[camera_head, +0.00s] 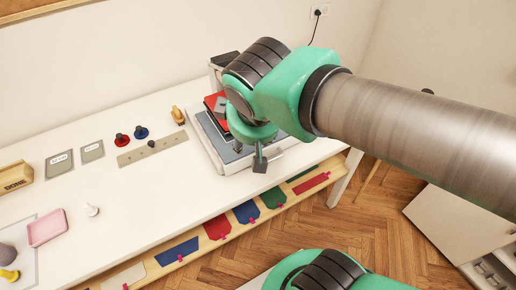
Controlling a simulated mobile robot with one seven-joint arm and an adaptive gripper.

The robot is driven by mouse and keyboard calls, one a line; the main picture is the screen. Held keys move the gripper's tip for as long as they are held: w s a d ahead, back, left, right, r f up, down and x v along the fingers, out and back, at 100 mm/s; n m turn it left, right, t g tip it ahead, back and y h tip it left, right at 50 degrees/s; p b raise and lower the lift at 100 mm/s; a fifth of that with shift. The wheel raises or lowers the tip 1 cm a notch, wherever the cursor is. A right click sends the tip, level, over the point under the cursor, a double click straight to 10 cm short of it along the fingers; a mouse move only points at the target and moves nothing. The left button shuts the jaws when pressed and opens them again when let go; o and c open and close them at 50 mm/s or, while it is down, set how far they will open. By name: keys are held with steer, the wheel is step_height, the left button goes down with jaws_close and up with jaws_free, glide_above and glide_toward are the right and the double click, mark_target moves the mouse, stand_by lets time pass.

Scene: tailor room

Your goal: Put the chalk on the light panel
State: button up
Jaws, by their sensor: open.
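My gripper (260,163) points down over the front right part of a white-framed panel (204,147) with a grey-blue surface, which looks like the light panel. It is open; the fingers are small here and nothing shows between them. I cannot tell if it touches the panel. A red and dark object (214,103) lies at the panel's back, partly hidden by my arm.
On the white table (150,205) are a ruler-like strip (135,155), red (122,140) and blue (141,132) knobbed pieces, a wooden figure (178,115), a small white piece (91,209) and grey cards (59,164). Coloured swatches hang along a shelf below the front edge. The table's middle is clear.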

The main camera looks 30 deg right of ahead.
steer(key=s+m, duration=0.1)
steer(key=s+m+y, duration=0.1)
steer(key=s, duration=0.1)
steer(key=s+a+r+m+y, duration=0.1)
steer(key=s, duration=0.1)
steer(key=shift+s+m, duration=0.15)
steer(key=shift+m, duration=0.25)
